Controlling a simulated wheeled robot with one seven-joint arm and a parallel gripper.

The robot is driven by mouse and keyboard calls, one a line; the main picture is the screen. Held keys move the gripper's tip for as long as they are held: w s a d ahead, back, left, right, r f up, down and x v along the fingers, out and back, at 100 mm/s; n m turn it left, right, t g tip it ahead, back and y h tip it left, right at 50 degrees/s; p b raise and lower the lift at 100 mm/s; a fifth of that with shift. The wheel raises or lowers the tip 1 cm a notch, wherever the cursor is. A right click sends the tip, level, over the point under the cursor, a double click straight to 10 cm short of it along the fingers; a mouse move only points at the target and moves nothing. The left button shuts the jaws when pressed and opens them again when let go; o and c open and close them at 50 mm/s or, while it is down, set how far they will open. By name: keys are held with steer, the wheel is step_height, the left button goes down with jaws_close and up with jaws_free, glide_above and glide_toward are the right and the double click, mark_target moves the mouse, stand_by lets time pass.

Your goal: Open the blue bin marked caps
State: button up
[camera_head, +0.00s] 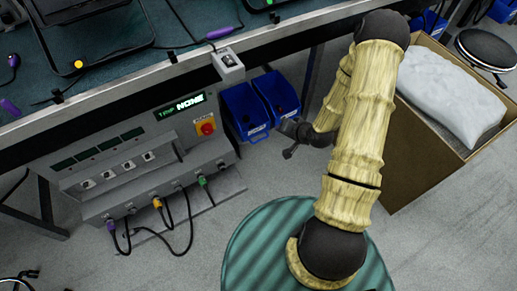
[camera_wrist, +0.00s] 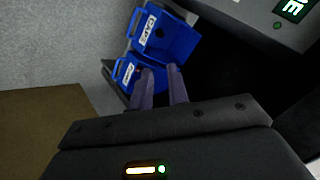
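The blue bin marked CAPS (camera_wrist: 175,40) is in the upper middle of the wrist view, with a white label on its front and a small dark thing inside. By its place nearer the grey control panel, it appears to be the left blue bin (camera_head: 240,108) in the head view. A second blue bin (camera_wrist: 130,88) sits beside it; its label is hard to read. My gripper (camera_wrist: 160,73) is open, its two fingers apart with nothing clearly between them. The fingertips overlap the second bin in the wrist view; contact cannot be told.
The grey control panel (camera_head: 150,150) with plugged cables stands left of the bins, under the workbench edge (camera_head: 150,80). A cardboard box (camera_head: 425,165) with a white bag (camera_head: 450,95) is at the right, near a black stool (camera_head: 487,48). Grey floor lies in front of the bins.

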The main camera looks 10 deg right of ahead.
step_height(320, 180, down, 24)
steer(key=s+m+t+y+b, duration=0.1)
steer(key=m+t+b, duration=0.5)
steer(key=b, duration=1.1)
steer(key=m, duration=0.2)
steer(key=shift+s+a+m+t, duration=0.15)
steer(key=shift+a+m+t, duration=0.1)
steer(key=shift+m+t, duration=0.05)
steer(key=b, duration=0.9)
glide_toward(259, 140)
steer(key=f+x, duration=0.1)
steer(key=x, duration=0.9)
steer(key=shift+a+r, duration=0.1)
steer(key=shift+r, duration=0.1)
